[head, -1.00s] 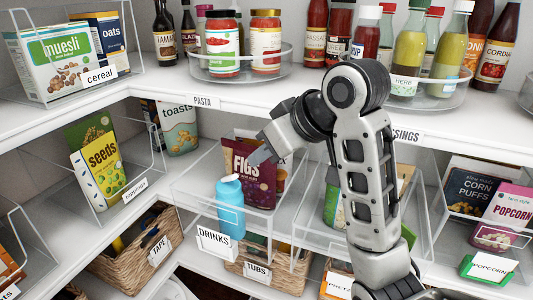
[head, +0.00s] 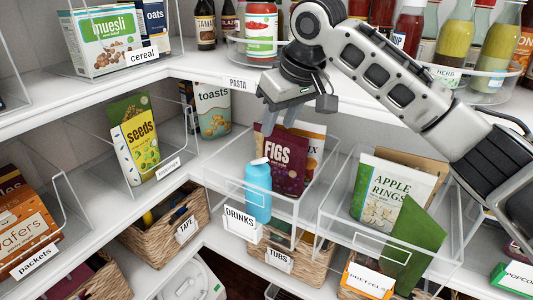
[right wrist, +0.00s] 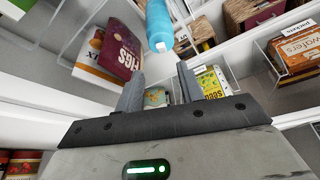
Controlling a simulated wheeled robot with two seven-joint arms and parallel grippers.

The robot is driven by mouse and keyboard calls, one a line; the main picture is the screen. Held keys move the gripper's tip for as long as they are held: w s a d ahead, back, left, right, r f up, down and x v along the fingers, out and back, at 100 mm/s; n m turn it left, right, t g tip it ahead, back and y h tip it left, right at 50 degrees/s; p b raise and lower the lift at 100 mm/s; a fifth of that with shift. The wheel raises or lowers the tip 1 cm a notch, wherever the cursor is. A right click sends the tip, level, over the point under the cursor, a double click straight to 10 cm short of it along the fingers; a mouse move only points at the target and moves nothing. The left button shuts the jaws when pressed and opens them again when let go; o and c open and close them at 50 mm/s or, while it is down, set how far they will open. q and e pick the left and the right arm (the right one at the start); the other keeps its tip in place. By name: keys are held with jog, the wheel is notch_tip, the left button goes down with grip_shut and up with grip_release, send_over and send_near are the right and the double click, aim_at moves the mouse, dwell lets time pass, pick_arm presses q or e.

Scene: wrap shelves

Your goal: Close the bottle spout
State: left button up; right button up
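The blue bottle (head: 258,192) stands upright at the front of the clear drinks bin. Its pale spout (head: 260,161) is on top, and I cannot tell how far it is tilted. My right gripper (head: 281,124) is above and slightly behind the bottle, apart from it, with its fingers pointing down. In the right wrist view the bottle (right wrist: 159,22) lies beyond the fingertips, its spout end (right wrist: 162,47) toward the gap. That view shows the right gripper (right wrist: 158,75) open with nothing between its fingers. My left gripper is not in view.
A purple figs bag (head: 280,165) stands right behind the bottle. The clear drinks bin (head: 292,212) has raised walls. An apple rings bag (head: 392,195) is to the right. The upper shelf edge (head: 215,77) with jars is close to my right arm.

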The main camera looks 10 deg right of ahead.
aim_at(265, 158)
jog(key=p+x, duration=0.1)
jog(key=x, duration=1)
grip_shut()
